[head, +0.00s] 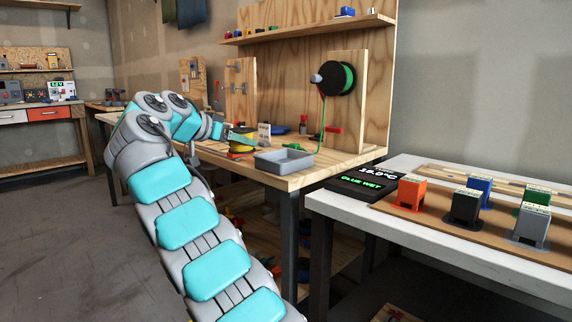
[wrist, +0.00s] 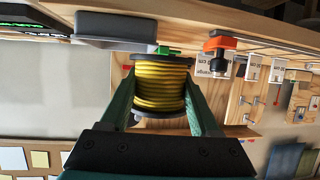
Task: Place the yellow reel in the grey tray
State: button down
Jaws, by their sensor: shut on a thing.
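The yellow reel (wrist: 160,85) has yellow filament between dark flanges. In the wrist view my gripper (wrist: 162,95) is shut on it, with one green finger on each side. In the head view my gripper (head: 229,137) is at the left part of the wooden bench, and the reel (head: 242,143) shows partly at its end. I cannot tell whether the reel touches the bench. The grey tray (head: 284,167) sits on the bench's front edge, to the right of the reel, and looks empty. The tray also shows at the upper left of the wrist view (wrist: 115,42).
A black reel with green filament (head: 341,78) hangs on an upright wooden panel behind the tray. An orange object (wrist: 218,44) stands near the held reel. Small cards and a blue item (head: 281,129) lie farther back. A white table (head: 420,235) with coloured blocks stands at the right.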

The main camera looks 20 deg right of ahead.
jog(key=d, duration=0.3)
jog(key=s+d, duration=0.1)
jog(key=d, duration=0.3)
jog(key=s+d+f+b, duration=0.1)
jog(key=d, duration=0.3)
jog(key=shift+d, duration=0.25)
jog(key=shift+f, duration=1.85)
jog(key=shift+f+b, duration=0.15)
jog(key=shift+b, duration=0.3)
jog(key=shift+c, duration=2)
grip_release()
jog(key=shift+r+p, duration=0.3)
jog(key=shift+p, duration=0.05)
jog(key=v, duration=1.2)
